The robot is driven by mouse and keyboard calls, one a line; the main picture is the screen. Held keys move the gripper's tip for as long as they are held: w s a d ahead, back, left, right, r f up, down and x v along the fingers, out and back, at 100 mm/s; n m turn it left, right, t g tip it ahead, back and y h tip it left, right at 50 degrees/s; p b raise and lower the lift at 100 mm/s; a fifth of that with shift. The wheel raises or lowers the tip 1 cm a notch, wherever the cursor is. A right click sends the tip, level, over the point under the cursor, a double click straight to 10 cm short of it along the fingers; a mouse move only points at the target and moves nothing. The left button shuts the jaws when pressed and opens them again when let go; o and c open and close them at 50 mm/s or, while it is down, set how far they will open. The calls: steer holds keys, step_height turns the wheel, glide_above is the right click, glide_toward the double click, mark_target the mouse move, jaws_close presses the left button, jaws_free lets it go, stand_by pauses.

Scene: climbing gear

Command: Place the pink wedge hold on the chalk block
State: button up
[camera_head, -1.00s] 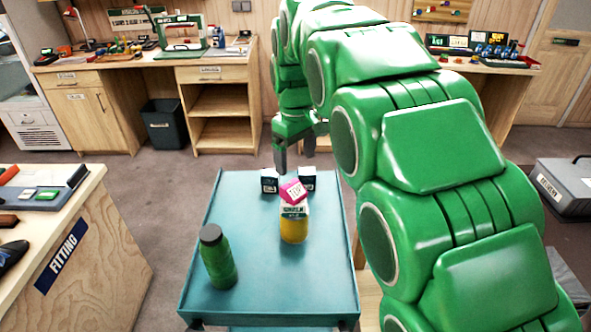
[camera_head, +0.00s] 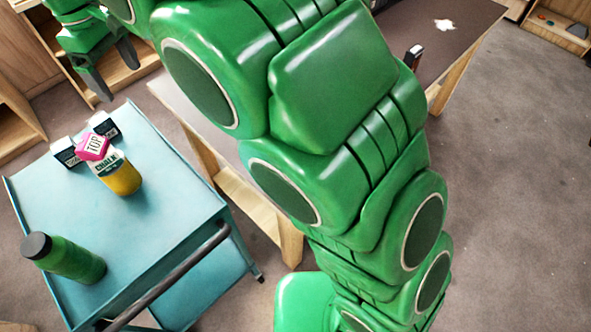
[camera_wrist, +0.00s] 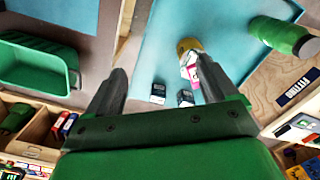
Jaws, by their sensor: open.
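The pink wedge hold (camera_head: 93,147), marked TOP, sits against the upper end of the white chalk block (camera_head: 108,163) and looks to rest on it. The block has a CHALK label and stands on or joins a yellow round body (camera_head: 124,180); I cannot tell which. In the wrist view, the hold (camera_wrist: 193,77) shows beside the white block (camera_wrist: 187,60) and the yellow part (camera_wrist: 188,44). My gripper (camera_head: 113,75) is open and empty, above and beyond the cart's far edge, apart from the hold. It also shows in the wrist view (camera_wrist: 162,75).
Two small dark boxes (camera_head: 66,153) (camera_head: 108,126) stand beside the hold on the teal cart (camera_head: 165,215). A dark-topped table (camera_head: 455,45) is behind my arm. The cart's right side is bare.

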steer(key=s+d+m, duration=0.2)
steer(key=d+m, duration=0.5)
steer(key=d, duration=2.2)
steer(key=s+d+f+m+g, duration=0.1)
steer(key=s+d+f+m, duration=0.2)
steer(key=s+d, duration=0.6)
steer(key=s+d+f+m, duration=0.4)
steer(key=s+d+m, duration=0.1)
steer(key=s+d, duration=0.5)
steer(key=shift+s+g, duration=0.4)
steer(key=shift+s, duration=0.2)
